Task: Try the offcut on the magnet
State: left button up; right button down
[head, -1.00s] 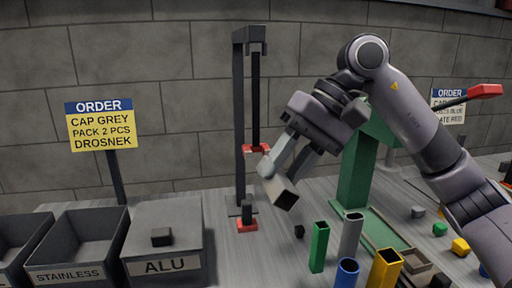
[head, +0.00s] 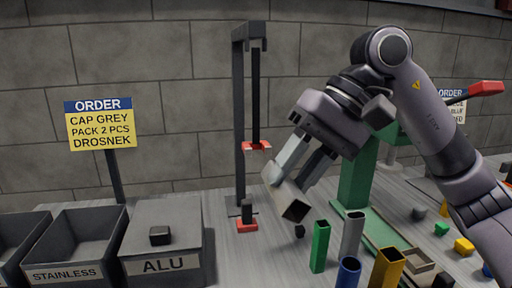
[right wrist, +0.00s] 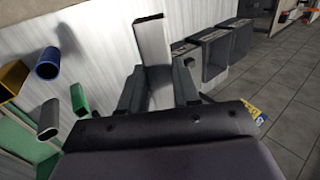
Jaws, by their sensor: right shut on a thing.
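The offcut, a short grey square tube (head: 284,199), is held in my right gripper (head: 291,180), tilted with its open end towards the front right. It also shows in the right wrist view (right wrist: 152,42), standing out between the two fingers. What looks like the magnet, a red piece with pale tips (head: 256,146), hangs from a dark stand (head: 239,120). The offcut is to the right of the magnet and lower in the picture, apart from it. My left gripper is not in view.
A red block with a dark post (head: 247,224) sits below the magnet. The STAINLESS bin (head: 64,272) and the ALU box (head: 165,265) stand at left, a dark block (head: 160,235) on the latter. Upright green (head: 319,248), grey, blue and yellow tubes stand at front right, near a green press (head: 357,180).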

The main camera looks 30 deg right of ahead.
jog(key=s+a+b, duration=0.1)
jog(key=s, duration=0.5)
jog(key=shift+a+b, duration=0.3)
